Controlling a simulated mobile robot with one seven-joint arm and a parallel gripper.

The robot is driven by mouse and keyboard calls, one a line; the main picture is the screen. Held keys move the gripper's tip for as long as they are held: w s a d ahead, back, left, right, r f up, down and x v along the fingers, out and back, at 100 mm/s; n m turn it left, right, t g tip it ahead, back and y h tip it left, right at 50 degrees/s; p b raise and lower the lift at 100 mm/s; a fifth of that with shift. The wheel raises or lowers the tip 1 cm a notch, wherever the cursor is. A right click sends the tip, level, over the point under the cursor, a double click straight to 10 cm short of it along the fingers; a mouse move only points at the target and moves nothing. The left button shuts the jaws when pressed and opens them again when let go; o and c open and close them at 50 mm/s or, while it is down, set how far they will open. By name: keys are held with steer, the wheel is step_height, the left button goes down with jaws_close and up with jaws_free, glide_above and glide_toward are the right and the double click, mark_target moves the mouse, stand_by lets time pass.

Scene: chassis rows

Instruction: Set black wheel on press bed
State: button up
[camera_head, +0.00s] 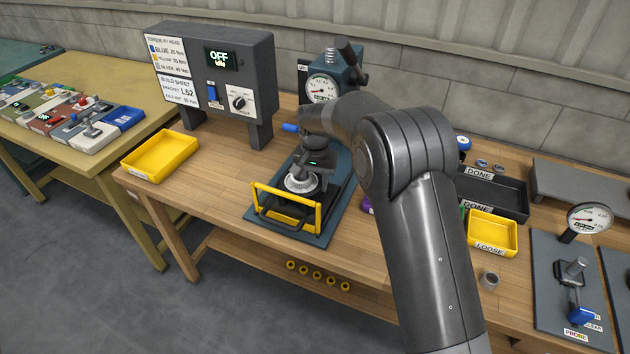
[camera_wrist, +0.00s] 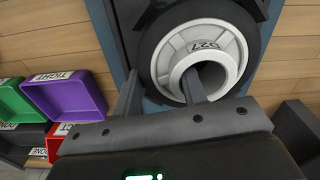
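The black wheel (camera_wrist: 250,28) has a black tyre and a pale grey hub with dark markings and a round bore. It also shows in the head view as a grey hub (camera_head: 299,184) low over the dark press bed, inside the yellow guard frame (camera_head: 287,221). My gripper (camera_head: 310,168) points down at it.
The press head with a dial gauge (camera_head: 322,88) stands behind. A control box (camera_head: 217,75) reading OFF is at left, near a yellow tray (camera_head: 160,155). Purple (camera_wrist: 75,95) and green trays lie beside the press. My arm covers the bench's middle right.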

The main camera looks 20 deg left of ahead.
steer(key=o, duration=0.5)
steer(key=shift+o, duration=0.2)
step_height(320, 180, up, 11)
stand_by(0.3)
steer(key=shift+f, duration=0.1)
